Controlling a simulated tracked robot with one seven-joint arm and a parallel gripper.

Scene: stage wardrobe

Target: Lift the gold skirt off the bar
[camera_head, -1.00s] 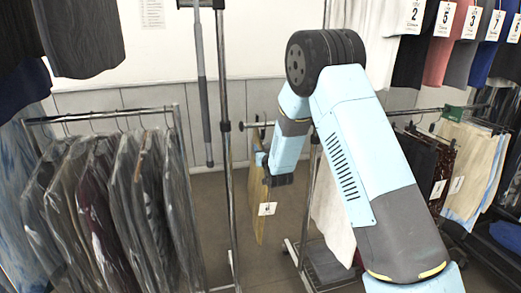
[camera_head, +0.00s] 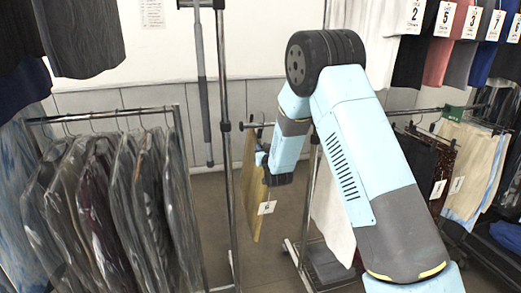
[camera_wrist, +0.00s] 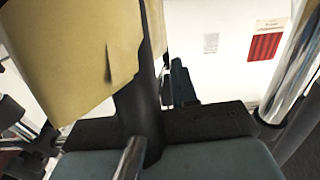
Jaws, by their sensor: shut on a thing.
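The gold skirt (camera_head: 251,195) hangs at the middle of the head view, with a white tag (camera_head: 267,207) near its lower edge. Its top is close below the short bar (camera_head: 259,125). Whether its hanger still rests on the bar cannot be told. My gripper (camera_head: 263,161) is at the skirt's right side, shut on the skirt; the fingertips are largely hidden. In the wrist view the gold cloth (camera_wrist: 75,55) fills the upper left, against a dark gripper finger.
A rack of plastic-covered garments (camera_head: 110,200) stands at the left, and a chrome upright (camera_head: 228,150) is close to the skirt's left. A white garment (camera_head: 333,215) hangs behind my arm. More clothes (camera_head: 470,165) hang at the right. Floor below the skirt is clear.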

